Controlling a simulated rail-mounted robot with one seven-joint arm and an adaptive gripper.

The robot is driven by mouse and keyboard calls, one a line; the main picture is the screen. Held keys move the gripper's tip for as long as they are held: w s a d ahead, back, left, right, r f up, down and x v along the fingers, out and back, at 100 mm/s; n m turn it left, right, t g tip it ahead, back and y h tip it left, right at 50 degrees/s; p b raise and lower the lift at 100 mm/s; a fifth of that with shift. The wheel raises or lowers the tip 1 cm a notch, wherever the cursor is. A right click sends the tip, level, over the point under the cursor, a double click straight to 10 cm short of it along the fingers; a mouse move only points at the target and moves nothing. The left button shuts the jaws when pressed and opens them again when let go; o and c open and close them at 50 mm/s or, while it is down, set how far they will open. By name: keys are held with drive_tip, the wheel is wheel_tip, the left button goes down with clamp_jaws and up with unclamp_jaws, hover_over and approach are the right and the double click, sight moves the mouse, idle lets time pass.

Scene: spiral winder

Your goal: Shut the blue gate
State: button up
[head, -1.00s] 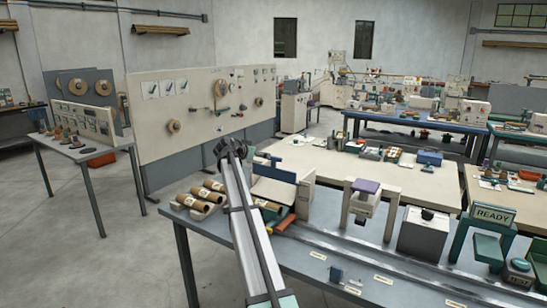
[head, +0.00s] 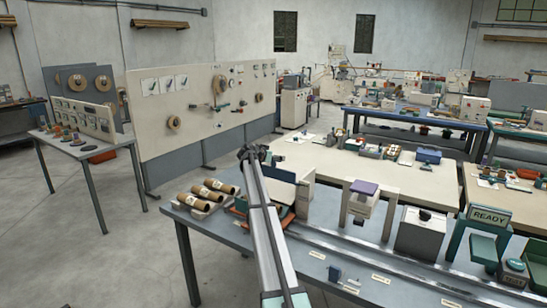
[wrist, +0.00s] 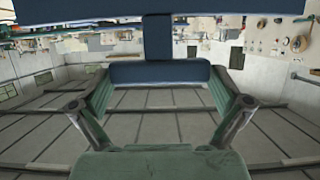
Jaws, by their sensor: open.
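The blue gate (head: 283,173) is a dark blue panel on the left side of a cream machine housing (head: 300,178) at the bench's far end. In the wrist view, a wide blue panel (wrist: 70,38) crosses the top, with a blue stem running to a blue crossbar (wrist: 160,72). My gripper (head: 252,153) is just left of the gate in the head view, and my arm hides part of the housing's front. In the wrist view my gripper (wrist: 160,85) is open, its fingers on either side of the crossbar's ends. I cannot tell whether they touch it.
Cardboard tubes (head: 208,194) lie left of my arm on the bench. A cream stand with a purple top (head: 363,198), a grey box (head: 420,230) and a READY sign (head: 489,215) stand to the right. A metal rail (head: 390,253) runs along the bench.

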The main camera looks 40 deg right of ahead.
sight(273, 170)
drive_tip(key=c, duration=1.3)
wheel_tip(273, 170, down, 8)
drive_tip(key=b, duration=0.7)
drive_tip(key=shift+s+r, duration=0.1)
drive_tip(key=shift+r, duration=0.15)
drive_tip(key=o, duration=1.3)
drive_tip(key=shift+f, duration=0.15)
drive_tip(key=shift+a, duration=0.1)
drive_tip(key=v, duration=1.2)
